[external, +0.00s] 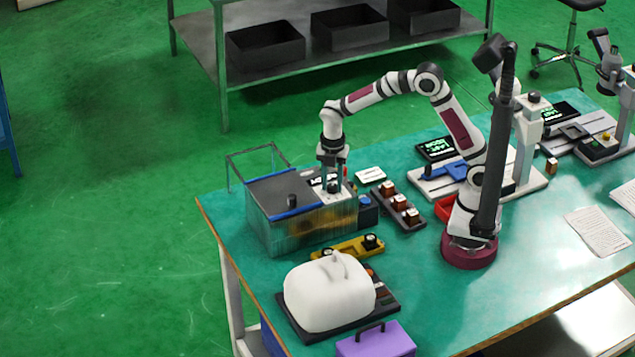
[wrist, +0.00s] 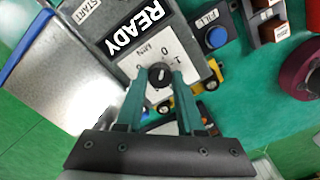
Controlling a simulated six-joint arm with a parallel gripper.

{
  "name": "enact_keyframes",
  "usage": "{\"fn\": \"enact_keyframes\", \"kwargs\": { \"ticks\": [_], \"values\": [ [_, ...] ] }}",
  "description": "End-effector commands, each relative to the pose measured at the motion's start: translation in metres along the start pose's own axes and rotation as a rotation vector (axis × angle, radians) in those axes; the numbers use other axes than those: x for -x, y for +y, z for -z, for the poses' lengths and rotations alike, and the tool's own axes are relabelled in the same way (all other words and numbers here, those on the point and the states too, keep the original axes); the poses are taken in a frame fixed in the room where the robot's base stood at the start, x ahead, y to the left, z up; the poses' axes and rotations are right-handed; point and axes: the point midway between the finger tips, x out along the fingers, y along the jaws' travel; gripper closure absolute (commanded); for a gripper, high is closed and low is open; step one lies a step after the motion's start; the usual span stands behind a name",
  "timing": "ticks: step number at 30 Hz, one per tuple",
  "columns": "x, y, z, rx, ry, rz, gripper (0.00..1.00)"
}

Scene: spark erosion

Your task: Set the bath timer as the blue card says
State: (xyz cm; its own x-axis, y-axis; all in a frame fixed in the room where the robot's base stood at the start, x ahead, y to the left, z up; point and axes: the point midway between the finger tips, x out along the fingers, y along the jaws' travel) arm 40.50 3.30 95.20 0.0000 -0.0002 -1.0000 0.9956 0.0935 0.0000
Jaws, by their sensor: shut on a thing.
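My gripper (external: 333,184) points down at this plate. In the wrist view its green fingers (wrist: 160,82) are shut on the knob, one on each side. The fingers hide part of the dial, so the set value is unclear. I cannot make out a blue card; a white card (external: 370,175) lies behind the bath.
A READY display (wrist: 135,25) and START label lie beside the dial. A blue FILL button (wrist: 217,37) is close by. A dark rack of blocks (external: 398,208), a yellow holder (external: 348,248), a white rounded cover (external: 328,293) and a purple box (external: 378,342) stand around the bath.

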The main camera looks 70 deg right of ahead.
Motion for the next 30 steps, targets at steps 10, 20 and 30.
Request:
{"fn": "enact_keyframes", "kwargs": {
  "ticks": [10, 20, 30],
  "values": [
    [0.0004, 0.0003, 0.0001, -0.270, 0.001, -0.001, 1.00],
    [0.0004, 0.0004, 0.0001, -0.585, 0.001, -0.001, 1.00],
    [0.0004, 0.0005, 0.0000, -0.908, 0.001, 0.000, 1.00]
  ]
}}
